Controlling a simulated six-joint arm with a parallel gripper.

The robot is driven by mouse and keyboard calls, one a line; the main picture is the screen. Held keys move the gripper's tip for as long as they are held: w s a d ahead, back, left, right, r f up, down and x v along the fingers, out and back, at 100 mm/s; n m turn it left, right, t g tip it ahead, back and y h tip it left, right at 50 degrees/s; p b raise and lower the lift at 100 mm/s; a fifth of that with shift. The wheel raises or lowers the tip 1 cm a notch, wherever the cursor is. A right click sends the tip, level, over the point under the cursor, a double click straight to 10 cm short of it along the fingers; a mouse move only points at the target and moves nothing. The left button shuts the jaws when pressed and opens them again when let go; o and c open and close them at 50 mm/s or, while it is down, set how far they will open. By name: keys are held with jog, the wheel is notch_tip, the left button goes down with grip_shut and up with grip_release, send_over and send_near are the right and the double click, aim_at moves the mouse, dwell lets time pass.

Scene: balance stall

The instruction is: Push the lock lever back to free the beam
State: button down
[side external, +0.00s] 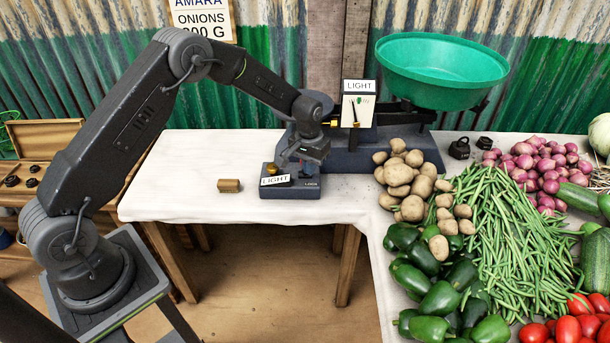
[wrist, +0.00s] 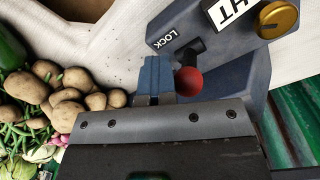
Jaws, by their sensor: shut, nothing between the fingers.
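The lock lever (wrist: 188,78), a dark stem with a red ball knob, stands on the blue-grey scale base (wrist: 222,62) beside the printed word LOCK in the wrist view. My gripper (wrist: 155,62) is shut and empty, its blue fingers right beside the red knob; I cannot tell whether they touch it. In the side view my gripper (side external: 285,161) is low over the front part of the scale base (side external: 305,192), and the lever is hidden there. The beam (side external: 398,111) shows partly behind the upright LIGHT card and under the green pan (side external: 440,72).
A brass knob (side external: 271,169) and a LIGHT label (side external: 275,181) sit on the base near my gripper. Potatoes (side external: 405,180) crowd the right side. The cloth at left is mostly clear.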

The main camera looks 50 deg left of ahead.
jog(key=shift+s+a+f+g, duration=0.15)
jog(key=shift+s+a+f, duration=0.05)
jog(key=shift+a+f, duration=0.25)
jog(key=shift+s+a+f+g, duration=0.15)
jog(key=shift+s+a+f, duration=0.05)
jog(key=shift+a+f, duration=0.25)
jog(key=shift+w+a+r, duration=0.1)
jog(key=shift+w+a, duration=0.05)
jog(key=shift+w+a+r, duration=0.25)
jog(key=shift+w+a, duration=0.35)
notch_tip(320, 180, up, 6)
jog(key=s+d, duration=0.1)
jog(key=shift+d+r, duration=0.25)
jog(key=shift+d, duration=0.1)
